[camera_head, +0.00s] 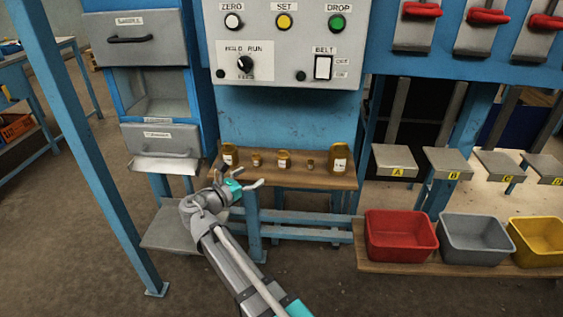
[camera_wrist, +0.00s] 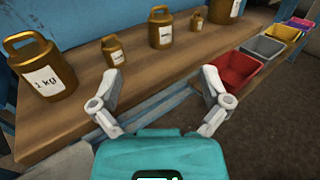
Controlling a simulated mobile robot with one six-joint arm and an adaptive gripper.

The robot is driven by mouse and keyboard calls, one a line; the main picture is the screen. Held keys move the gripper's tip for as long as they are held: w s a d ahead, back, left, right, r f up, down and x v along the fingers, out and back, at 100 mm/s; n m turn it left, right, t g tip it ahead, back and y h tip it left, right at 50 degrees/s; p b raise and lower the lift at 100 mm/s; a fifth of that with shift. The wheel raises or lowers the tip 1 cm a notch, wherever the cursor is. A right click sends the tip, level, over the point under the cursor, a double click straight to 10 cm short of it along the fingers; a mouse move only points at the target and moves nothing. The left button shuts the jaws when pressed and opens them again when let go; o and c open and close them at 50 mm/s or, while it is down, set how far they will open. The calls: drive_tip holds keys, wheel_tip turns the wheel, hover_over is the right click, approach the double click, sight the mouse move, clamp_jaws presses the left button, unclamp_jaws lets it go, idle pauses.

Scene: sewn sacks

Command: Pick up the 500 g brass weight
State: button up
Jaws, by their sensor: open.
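Several brass weights with white labels stand in a row on a wooden shelf (camera_head: 290,178). The middle weight (camera_head: 284,160), mid-sized with a ring handle, also shows in the wrist view (camera_wrist: 160,30); its label is too small to read, but its size suits 500 g. A larger weight marked 1 kg (camera_wrist: 42,72) stands at the left end, then a smaller one (camera_wrist: 113,51). A tiny weight (camera_wrist: 197,19) and a big one (camera_wrist: 226,9) stand to the right. My gripper (camera_wrist: 160,84) is open and empty, at the shelf's front edge (camera_head: 241,177), apart from the weights.
A control panel (camera_head: 283,70) hangs above the shelf. A grey drawer cabinet (camera_head: 160,138) stands left and a blue post (camera_head: 90,150) rises nearer. Red (camera_head: 400,237), grey (camera_head: 474,240) and yellow (camera_head: 538,242) bins stand at the lower right.

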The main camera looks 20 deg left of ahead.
sight(279, 158)
drive_tip(key=shift+w, duration=0.15)
drive_tip(key=shift+x, duration=4.05)
drive_tip(key=shift+d, duration=0.1)
drive_tip(key=shift+x, duration=2.7)
clamp_jaws()
